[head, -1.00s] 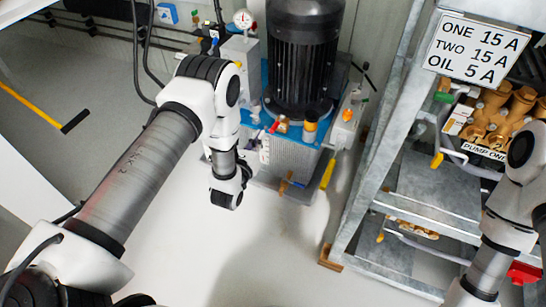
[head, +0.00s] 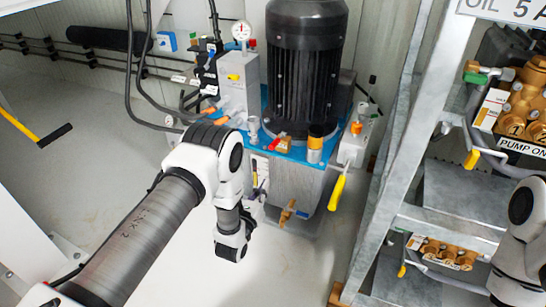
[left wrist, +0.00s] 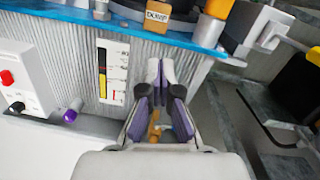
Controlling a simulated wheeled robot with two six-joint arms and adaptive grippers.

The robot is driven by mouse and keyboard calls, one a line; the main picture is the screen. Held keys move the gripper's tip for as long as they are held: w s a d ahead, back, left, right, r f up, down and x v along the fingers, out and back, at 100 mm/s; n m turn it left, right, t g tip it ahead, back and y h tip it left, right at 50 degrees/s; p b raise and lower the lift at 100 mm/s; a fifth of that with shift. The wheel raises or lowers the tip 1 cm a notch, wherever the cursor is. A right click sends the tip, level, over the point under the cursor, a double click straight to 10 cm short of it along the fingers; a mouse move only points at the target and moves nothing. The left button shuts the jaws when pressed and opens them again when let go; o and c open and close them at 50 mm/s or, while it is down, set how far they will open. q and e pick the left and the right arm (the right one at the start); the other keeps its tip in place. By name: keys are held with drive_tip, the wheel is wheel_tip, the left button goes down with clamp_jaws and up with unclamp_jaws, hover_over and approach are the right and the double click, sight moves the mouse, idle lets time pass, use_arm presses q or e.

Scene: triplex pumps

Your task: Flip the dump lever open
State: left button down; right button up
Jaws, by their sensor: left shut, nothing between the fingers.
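A small tan block marked DUMP (left wrist: 158,18) sits at the blue tank rim in the left wrist view. In the head view a tan block (head: 283,144) with a red part (head: 268,143) beside it stands on the blue top by the motor. I cannot make out the dump lever's position. My left gripper (left wrist: 161,66) is shut and empty, with its fingers pointing toward the ribbed tank wall below the DUMP block. In the head view it (head: 260,190) is partly hidden behind my wrist, low in front of the tank. My right gripper is out of view.
A black motor (head: 304,70) stands on the tank. A yellow handle (head: 338,192) hangs from a grey block at its right. A level gauge (left wrist: 113,73) is on the tank wall, and a brass tap (head: 287,212) is low down. A metal rack (head: 405,180) stands to the right.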

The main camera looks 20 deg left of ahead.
sight(277, 141)
use_arm(q)
drive_tip(key=w+r+b, duration=0.4)
drive_tip(key=w+b, duration=0.2)
drive_tip(key=w, duration=0.4)
drive_tip(key=shift+a+r, duration=0.2)
drive_tip(key=shift+r, duration=0.1)
